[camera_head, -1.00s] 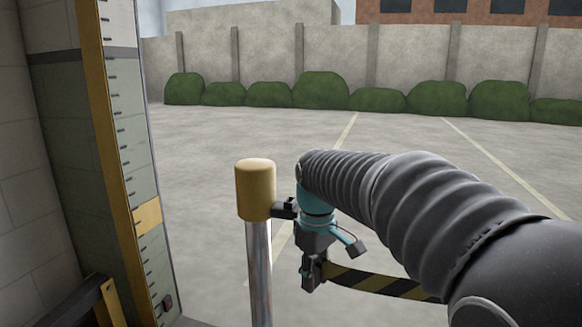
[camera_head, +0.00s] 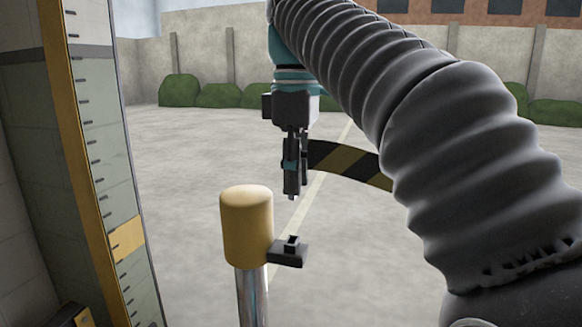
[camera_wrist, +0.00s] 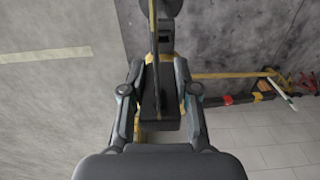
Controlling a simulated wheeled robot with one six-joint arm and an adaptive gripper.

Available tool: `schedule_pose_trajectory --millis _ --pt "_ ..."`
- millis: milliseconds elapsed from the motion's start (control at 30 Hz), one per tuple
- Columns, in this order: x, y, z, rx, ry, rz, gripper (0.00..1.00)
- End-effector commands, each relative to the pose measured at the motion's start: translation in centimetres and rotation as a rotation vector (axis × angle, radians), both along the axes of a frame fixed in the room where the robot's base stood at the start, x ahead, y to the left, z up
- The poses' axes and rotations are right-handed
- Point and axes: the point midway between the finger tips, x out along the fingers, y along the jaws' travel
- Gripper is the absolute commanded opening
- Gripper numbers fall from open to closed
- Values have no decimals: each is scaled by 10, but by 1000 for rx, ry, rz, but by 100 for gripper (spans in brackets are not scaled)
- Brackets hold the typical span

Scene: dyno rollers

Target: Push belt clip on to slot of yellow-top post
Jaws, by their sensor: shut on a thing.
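The yellow-top post (camera_head: 247,225) stands upright in the head view, with a small dark slot bracket (camera_head: 288,252) on the right side of its cap. My gripper (camera_head: 293,194) points down above the post and a little to its right, apart from it. It is shut on the belt clip, which is mostly hidden by the fingers in the head view. The yellow and black striped belt (camera_head: 345,162) runs right from the clip and passes behind my arm. In the wrist view, a dark clip (camera_wrist: 155,100) sits between the fingers.
A wall edge with a yellow strip (camera_head: 80,150) stands close on the left. Open concrete ground with painted lines lies behind the post. Green bushes (camera_head: 220,95) and a wall are far back. The wrist view shows a yellow rail (camera_wrist: 235,75) along a wall.

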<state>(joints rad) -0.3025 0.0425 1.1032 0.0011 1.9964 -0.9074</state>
Motion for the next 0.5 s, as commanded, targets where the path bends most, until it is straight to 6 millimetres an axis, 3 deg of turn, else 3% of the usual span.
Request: schedule_pose_trajectory --millis 500 --pt "-2 7 -40 -1 1 16 0"
